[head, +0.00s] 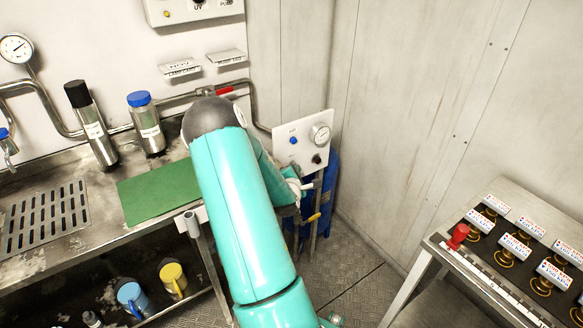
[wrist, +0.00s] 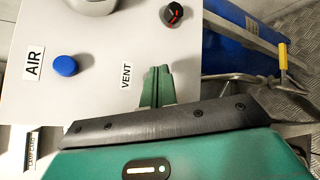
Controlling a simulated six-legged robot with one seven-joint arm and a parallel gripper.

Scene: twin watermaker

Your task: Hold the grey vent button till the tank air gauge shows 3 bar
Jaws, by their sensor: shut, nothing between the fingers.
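The white air panel (head: 305,136) is right of my arm in the head view and fills the upper left of the wrist view (wrist: 105,105). Its round gauge (head: 320,134) is too small to read; only its lower edge (wrist: 90,5) shows in the wrist view. A blue button (wrist: 65,65) sits by the AIR label (wrist: 33,66). A black knob with a red mark (wrist: 174,14) is above the VENT label (wrist: 126,76). My gripper (wrist: 157,70) is shut and empty, its green fingertips just right of the VENT label. No grey button shows; I cannot tell whether the fingers touch one.
A blue tank (wrist: 235,35) and a yellow-ended lever (wrist: 283,60) stand right of the panel. A steel bench with a green mat (head: 158,190) is at left. A rack of labelled parts (head: 516,248) is at lower right. Bare floor (head: 355,262) lies between.

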